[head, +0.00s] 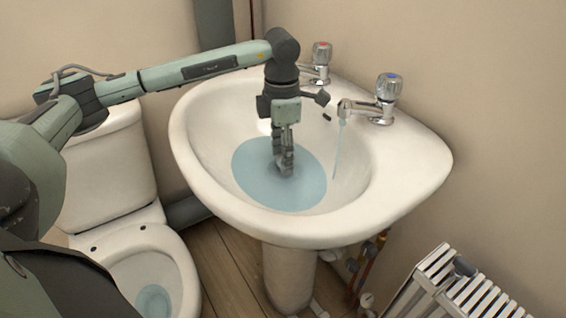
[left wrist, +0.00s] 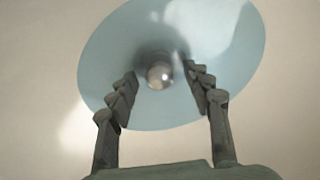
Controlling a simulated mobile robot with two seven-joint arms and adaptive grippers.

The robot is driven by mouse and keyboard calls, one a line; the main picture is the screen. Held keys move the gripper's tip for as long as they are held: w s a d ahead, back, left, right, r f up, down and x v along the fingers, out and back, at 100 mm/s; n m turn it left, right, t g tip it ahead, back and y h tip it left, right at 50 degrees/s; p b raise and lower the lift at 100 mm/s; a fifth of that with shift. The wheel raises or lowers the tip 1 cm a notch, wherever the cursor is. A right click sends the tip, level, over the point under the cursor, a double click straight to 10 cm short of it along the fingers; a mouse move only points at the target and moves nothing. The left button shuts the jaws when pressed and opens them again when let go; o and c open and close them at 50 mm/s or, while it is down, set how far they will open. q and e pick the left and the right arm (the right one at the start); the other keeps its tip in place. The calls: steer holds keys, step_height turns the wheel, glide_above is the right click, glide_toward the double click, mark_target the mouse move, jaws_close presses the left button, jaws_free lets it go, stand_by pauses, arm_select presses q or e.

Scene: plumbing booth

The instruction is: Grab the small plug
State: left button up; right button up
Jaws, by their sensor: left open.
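The small plug (left wrist: 159,76) shows in the left wrist view as a round, shiny grey thing at the bottom of the sink's blue water (left wrist: 215,35). My left gripper (left wrist: 158,88) is open, with one finger on each side of the plug in that view. In the head view my left gripper (head: 284,172) points down into the water in the basin and hides the plug. I cannot tell whether the fingers touch it. My right gripper is not in view.
The white sink (head: 420,165) has two taps; the blue-marked tap (head: 380,98) runs a thin stream into the basin. The red-marked tap (head: 320,60) stands behind my left wrist. A toilet (head: 110,170) is at the left and a white radiator (head: 450,290) at the lower right.

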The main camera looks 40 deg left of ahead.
arm_select(q)
steer(key=shift+f, duration=0.35)
steer(key=shift+c, duration=0.6)
jaws_close()
steer(key=shift+r, duration=0.1)
